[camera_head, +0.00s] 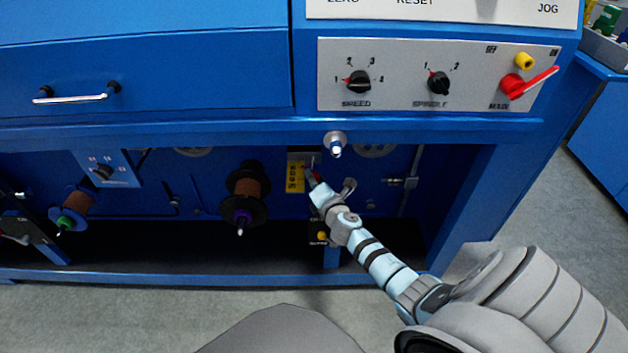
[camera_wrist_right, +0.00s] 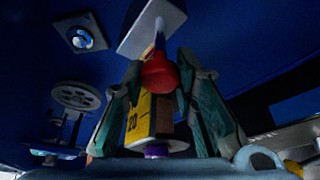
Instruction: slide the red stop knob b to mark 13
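The red stop knob (camera_wrist_right: 158,74) sits on a stem that comes from a pale plate (camera_wrist_right: 140,40) in the right wrist view. A yellow scale strip (camera_wrist_right: 140,118) with a 20 on it is behind and below the knob; mark 13 is not readable. In the head view the yellow scale (camera_head: 295,177) shows just left of my right gripper (camera_head: 313,180), and the gripper mostly hides the knob. In the right wrist view the fingers of my right gripper (camera_wrist_right: 160,78) flank the knob closely and appear to touch both sides. No knob letter is readable. My left gripper is not in view.
A spool (camera_head: 247,190) with brown winding is left of the scale. A silver post (camera_head: 335,143) juts out above my right gripper. A grey control panel (camera_head: 410,98) and a drawer (camera_head: 150,75) are above the recess. A dark shelf lies below.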

